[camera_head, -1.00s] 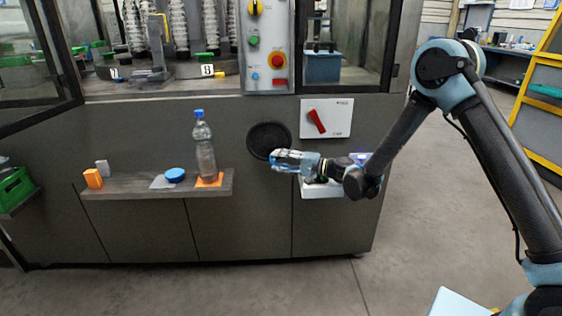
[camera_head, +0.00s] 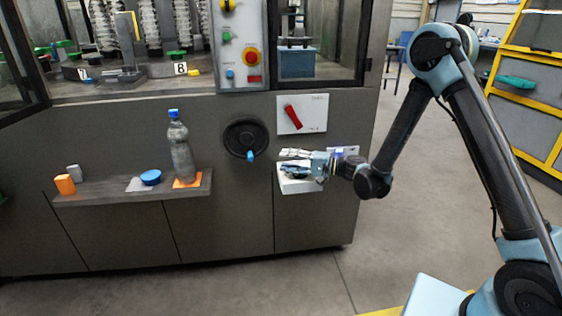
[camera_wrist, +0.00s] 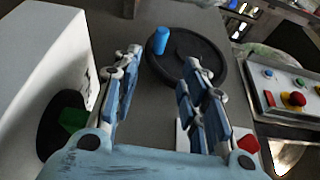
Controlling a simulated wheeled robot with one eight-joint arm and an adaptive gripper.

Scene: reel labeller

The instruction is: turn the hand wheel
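The hand wheel (camera_head: 240,130) is a dark disc on the grey machine front. Its blue handle (camera_head: 250,156) sticks out at the lower edge of the wheel. My gripper (camera_head: 281,162) is to the right of the wheel, apart from the handle. In the wrist view my gripper (camera_wrist: 160,76) shows two fingers spread wide with nothing between them. The hand wheel (camera_wrist: 205,50) lies beyond the fingertips there, and its blue handle (camera_wrist: 160,40) shows in the gap between them, farther out.
A white box (camera_head: 301,186) is close below my gripper; its side (camera_wrist: 40,50) fills the left of the wrist view. A red switch (camera_head: 292,117) is above. A shelf (camera_head: 110,202) to the left holds a bottle (camera_head: 181,150), a blue lid (camera_head: 151,177) and small blocks.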

